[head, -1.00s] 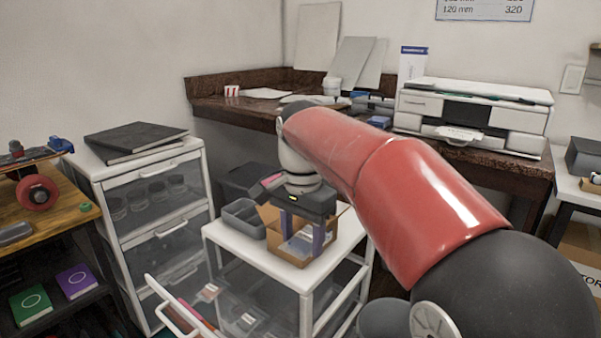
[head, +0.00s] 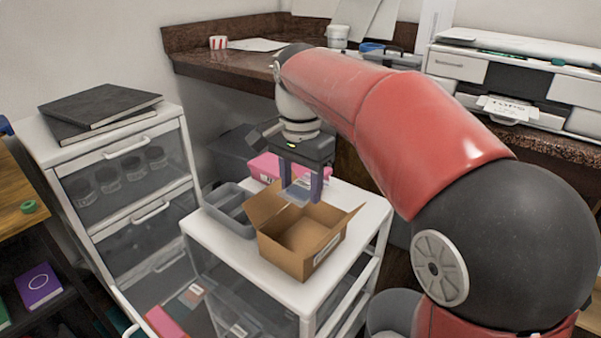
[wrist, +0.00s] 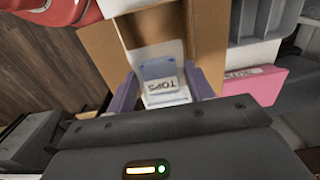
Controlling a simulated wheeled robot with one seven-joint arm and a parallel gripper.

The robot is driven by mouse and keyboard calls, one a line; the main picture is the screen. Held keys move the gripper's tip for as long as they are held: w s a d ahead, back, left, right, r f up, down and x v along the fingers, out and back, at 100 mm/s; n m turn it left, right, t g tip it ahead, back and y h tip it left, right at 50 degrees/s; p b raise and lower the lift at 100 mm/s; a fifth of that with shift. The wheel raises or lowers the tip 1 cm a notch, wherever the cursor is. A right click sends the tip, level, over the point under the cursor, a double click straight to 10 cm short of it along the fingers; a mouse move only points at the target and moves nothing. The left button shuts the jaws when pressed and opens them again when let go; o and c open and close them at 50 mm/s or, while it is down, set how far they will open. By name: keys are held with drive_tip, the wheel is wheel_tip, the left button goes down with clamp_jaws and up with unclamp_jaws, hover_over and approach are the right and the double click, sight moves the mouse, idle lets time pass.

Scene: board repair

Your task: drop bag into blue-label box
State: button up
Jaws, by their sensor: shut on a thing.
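My gripper (head: 301,196) is shut on a small pale, see-through bag (head: 297,193). A pink box (head: 264,166) with a white label lies behind.
A grey divided tray (head: 232,212) stands left of the cardboard box. The white unit's top (head: 372,212) is clear to the right. A taller drawer unit with black folders (head: 100,108) is at left. A dark bench with a printer (head: 530,85) is behind.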

drive_tip(key=shift+f, duration=2.15)
drive_tip(key=shift+f+b, duration=1.15)
drive_tip(key=shift+f, duration=0.15)
drive_tip(key=o, duration=1.1)
drive_tip(key=shift+c, duration=0.2)
drive_tip(key=shift+r, duration=0.15)
wheel_tip(320, 180, up, 8)
drive_tip(key=shift+f+p, duration=0.2)
drive_tip(key=shift+p, duration=0.4)
